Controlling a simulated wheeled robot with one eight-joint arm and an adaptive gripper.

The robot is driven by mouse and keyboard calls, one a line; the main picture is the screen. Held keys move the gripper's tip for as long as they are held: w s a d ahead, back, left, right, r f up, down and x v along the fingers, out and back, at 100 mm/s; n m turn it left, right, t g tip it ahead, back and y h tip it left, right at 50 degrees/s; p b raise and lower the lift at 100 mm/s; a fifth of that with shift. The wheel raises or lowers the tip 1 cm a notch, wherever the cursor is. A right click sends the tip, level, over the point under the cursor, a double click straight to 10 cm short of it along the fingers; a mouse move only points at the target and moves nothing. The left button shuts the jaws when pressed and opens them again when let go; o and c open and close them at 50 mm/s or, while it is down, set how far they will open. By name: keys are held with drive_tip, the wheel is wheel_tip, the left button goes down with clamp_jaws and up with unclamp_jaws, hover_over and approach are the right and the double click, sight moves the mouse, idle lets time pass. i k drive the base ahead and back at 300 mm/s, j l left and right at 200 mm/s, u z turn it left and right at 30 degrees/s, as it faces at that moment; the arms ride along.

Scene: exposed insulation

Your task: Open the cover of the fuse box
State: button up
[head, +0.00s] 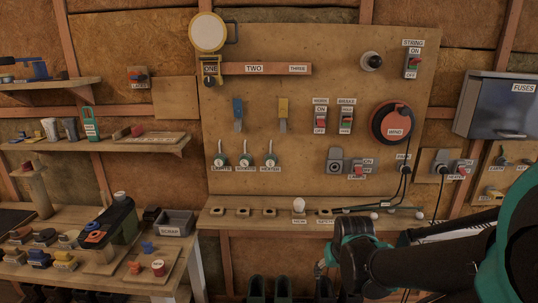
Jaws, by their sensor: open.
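The fuse box (497,112) is a grey metal box on the wall at the upper right, with a "FUSES" label. Its cover (492,98) appears shut, and the box's right side is cut off by the picture edge. My arm, black with teal parts, reaches in from the lower right. My gripper (324,270) is low near the bottom middle, below and well left of the fuse box, touching nothing that I can make out. It is open, though its fingers are small and partly hidden.
A wooden panel (335,80) with switches, levers and a red-and-black reel (393,122) fills the wall left of the box. A narrow ledge (235,222) with bulb and cables runs below it. A cluttered workbench (188,262) and shelves stand left.

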sight(492, 109)
drive_tip(key=z, duration=1.45)
